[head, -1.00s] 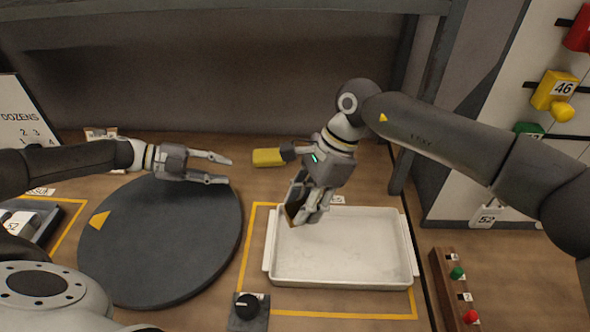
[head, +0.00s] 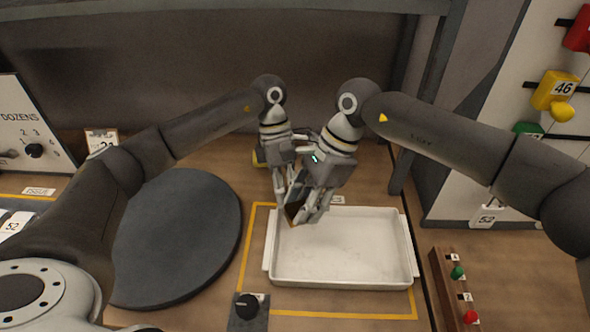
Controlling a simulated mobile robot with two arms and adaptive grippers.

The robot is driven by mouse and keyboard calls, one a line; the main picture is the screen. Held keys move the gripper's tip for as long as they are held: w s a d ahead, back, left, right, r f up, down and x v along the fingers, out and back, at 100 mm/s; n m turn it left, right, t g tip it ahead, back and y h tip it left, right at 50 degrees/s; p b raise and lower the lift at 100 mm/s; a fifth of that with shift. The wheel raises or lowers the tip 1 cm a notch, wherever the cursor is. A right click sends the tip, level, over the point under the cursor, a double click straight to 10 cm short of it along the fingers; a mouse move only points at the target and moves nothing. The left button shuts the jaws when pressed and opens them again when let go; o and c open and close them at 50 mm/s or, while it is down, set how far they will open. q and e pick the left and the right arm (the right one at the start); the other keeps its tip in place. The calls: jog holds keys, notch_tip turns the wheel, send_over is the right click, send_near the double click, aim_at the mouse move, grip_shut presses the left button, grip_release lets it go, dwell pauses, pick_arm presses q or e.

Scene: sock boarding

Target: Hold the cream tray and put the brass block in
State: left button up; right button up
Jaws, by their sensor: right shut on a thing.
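The cream tray (head: 345,276) lies flat and empty inside a yellow outline on the table, with a handle ledge at each short side. My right gripper (head: 306,210) is shut on the brass block (head: 292,213), a small dark brown-gold piece, above the tray's back left corner. Its fingers hide part of the block. My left gripper (head: 280,190) points down close beside the right one, behind the tray's back left corner. Its fingertips are partly covered by the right gripper, and I cannot tell whether it is open or touches the tray.
A dark round turntable (head: 180,240) lies left of the tray. A black knob (head: 247,306) sits at the front. A wooden strip with green and red buttons (head: 450,292) stands to the right. A yellow-ended tool (head: 258,157) is partly hidden behind my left gripper.

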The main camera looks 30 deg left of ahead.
pick_arm(q)
jog(key=w+r+m+t+y, duration=0.2)
jog(key=w+r+y, duration=0.1)
jog(key=w, duration=0.1)
jog(key=f, duration=0.4)
jog(key=s+f, duration=0.1)
jog(key=f, duration=0.6)
jog(key=shift+s+d+f, duration=0.15)
jog(key=shift+d+f, duration=0.15)
jog(key=shift+f, duration=0.05)
jog(key=shift+c, duration=0.3)
grip_shut()
